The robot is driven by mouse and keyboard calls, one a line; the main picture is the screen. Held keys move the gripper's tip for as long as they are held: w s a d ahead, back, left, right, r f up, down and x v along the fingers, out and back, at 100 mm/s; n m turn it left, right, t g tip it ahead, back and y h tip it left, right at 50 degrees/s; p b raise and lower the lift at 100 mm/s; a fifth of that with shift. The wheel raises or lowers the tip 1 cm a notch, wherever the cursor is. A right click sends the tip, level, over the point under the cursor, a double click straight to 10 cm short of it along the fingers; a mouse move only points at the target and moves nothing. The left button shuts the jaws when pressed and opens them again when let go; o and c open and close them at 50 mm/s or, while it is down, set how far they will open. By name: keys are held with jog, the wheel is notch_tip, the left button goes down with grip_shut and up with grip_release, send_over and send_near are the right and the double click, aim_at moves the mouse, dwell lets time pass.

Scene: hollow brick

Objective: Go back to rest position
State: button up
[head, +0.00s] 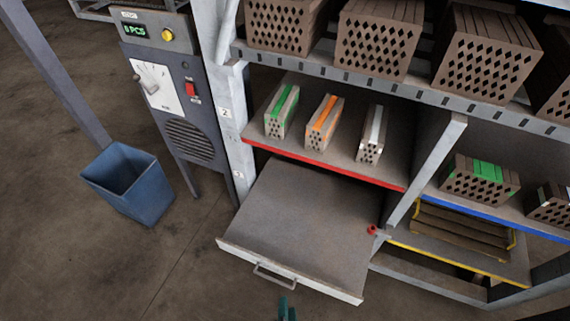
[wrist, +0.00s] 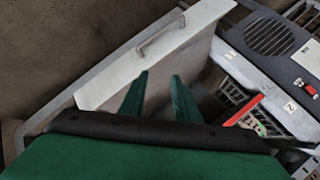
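My gripper (wrist: 160,76) shows in the wrist view with two green fingers apart and nothing between them. In the head view only a small green part of my gripper (head: 287,311) shows at the bottom edge, in front of the drawer. The grey drawer (head: 305,215) is pulled out below the red-edged shelf, and its flat top is bare. Its metal handle (head: 274,276) is on the front face, left of my gripper in the head view. In the wrist view the handle (wrist: 160,36) lies beyond the fingertips, and the gripper is not around it.
The red-edged shelf (head: 325,165) holds bricks with green, orange and white stripes. More hollow bricks (head: 380,38) stand on the upper shelf. A blue bin (head: 130,185) stands on the floor at left, beside a grey control machine (head: 165,90). Floor at lower left is clear.

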jog(key=s+r+n+t, duration=0.2)
jog(key=s+r+n, duration=0.2)
jog(key=r, duration=0.5)
jog(key=s+a+r+n+t, duration=0.1)
jog(key=s+r+n+t, duration=0.2)
jog(key=r+n, duration=0.4)
notch_tip(320, 180, up, 2)
jog(key=shift+s+t, duration=0.3)
jog(key=shift+s, duration=0.3)
jog(key=shift+s+d, duration=0.1)
jog(key=shift+d, duration=0.05)
